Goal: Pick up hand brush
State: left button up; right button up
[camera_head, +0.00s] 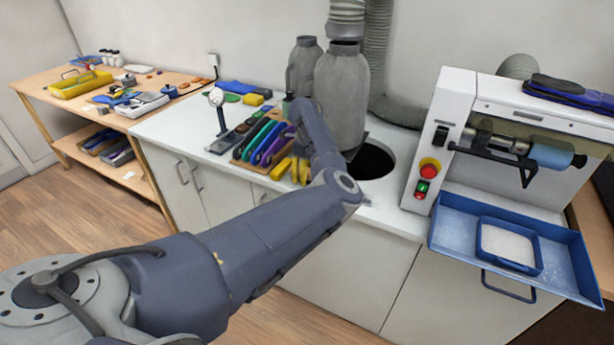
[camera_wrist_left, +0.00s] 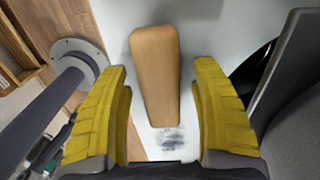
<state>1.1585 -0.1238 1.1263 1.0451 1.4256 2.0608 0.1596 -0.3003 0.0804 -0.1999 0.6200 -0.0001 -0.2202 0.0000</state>
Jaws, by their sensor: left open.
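In the left wrist view the hand brush (camera_wrist_left: 155,70) shows as a long, rounded, tan wooden body on the pale worktop, with a dark speckled patch at its near end. My left gripper (camera_wrist_left: 161,80) is open, its two yellow fingers on either side of the brush in the picture, with gaps on both sides. I cannot tell how high the fingers are above it. In the head view my left gripper (camera_head: 293,171) is over the worktop, in front of the grey metal canister; my arm hides the brush there. My right gripper is not in view.
The grey canister (camera_head: 342,98) and a dark round opening (camera_head: 374,163) are close to the gripper's right. A board with colourful tools (camera_head: 263,142) and a small stand (camera_head: 221,122) are to its left. A white machine (camera_head: 450,125) with a blue tray (camera_head: 460,228) stands further right.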

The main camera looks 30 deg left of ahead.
pick_arm(q)
jog(key=shift+c, duration=0.2)
grip_shut()
jog(key=shift+r, duration=0.15)
